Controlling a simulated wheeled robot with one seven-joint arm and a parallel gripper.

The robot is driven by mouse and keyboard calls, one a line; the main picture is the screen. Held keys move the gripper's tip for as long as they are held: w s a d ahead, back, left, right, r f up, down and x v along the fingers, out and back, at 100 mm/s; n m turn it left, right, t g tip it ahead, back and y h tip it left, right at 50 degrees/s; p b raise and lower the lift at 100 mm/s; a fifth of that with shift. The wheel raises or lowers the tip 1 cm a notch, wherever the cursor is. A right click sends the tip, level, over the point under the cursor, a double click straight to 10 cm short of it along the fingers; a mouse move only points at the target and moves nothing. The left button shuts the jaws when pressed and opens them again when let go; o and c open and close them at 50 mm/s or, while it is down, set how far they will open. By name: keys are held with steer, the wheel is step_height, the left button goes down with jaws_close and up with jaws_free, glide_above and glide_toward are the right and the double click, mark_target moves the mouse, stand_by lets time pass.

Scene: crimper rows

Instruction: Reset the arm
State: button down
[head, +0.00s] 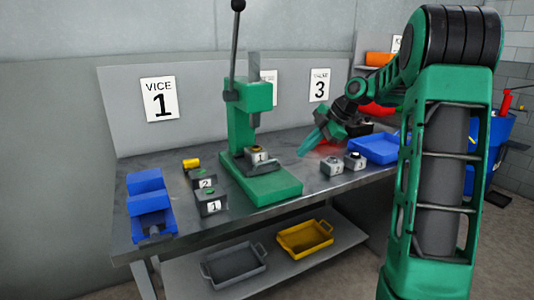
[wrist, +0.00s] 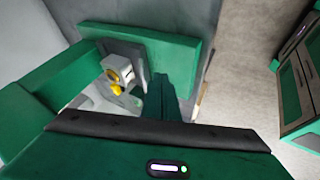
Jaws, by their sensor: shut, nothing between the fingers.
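My green arm rises at the right of the head view and reaches left over the bench. My gripper (head: 307,145) points down and left above the bench, to the right of the green press, apart from it. Its fingers are shut with nothing between them. In the wrist view the dark green fingers (wrist: 165,95) show together at the middle. The press (head: 250,105) stands upright with a raised black lever. A grey block marked 1 (head: 258,157) sits on the press base; a grey block with a yellow part (wrist: 118,72) shows on the green press in the wrist view.
Two small grey blocks (head: 332,167) (head: 355,161) stand right of the press, near a blue tray (head: 378,150). A blue vice (head: 149,206), black numbered blocks (head: 211,205) and a yellow piece (head: 191,163) are at left. Grey (head: 235,270) and yellow (head: 304,239) trays lie on the lower shelf.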

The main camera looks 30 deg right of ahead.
steer(key=s+a+f+m+g+h, duration=0.1)
steer(key=s+a+f+m+g, duration=0.1)
steer(key=s+m, duration=0.6)
steer(key=s+a+f+m+g+h, duration=0.1)
steer(key=s+f+m, duration=0.3)
steer(key=s, duration=1.4)
steer(key=s+a+f+m+g+h, duration=0.2)
steer(key=s+a+f+m, duration=0.1)
steer(key=s+m, duration=0.8)
steer(key=shift+s+a+f+m+g+h, duration=0.3)
steer(key=shift+s+a+h, duration=0.15)
steer(key=shift+s, duration=0.75)
steer(key=shift+w+f, duration=0.25)
steer(key=shift+w, duration=0.4)
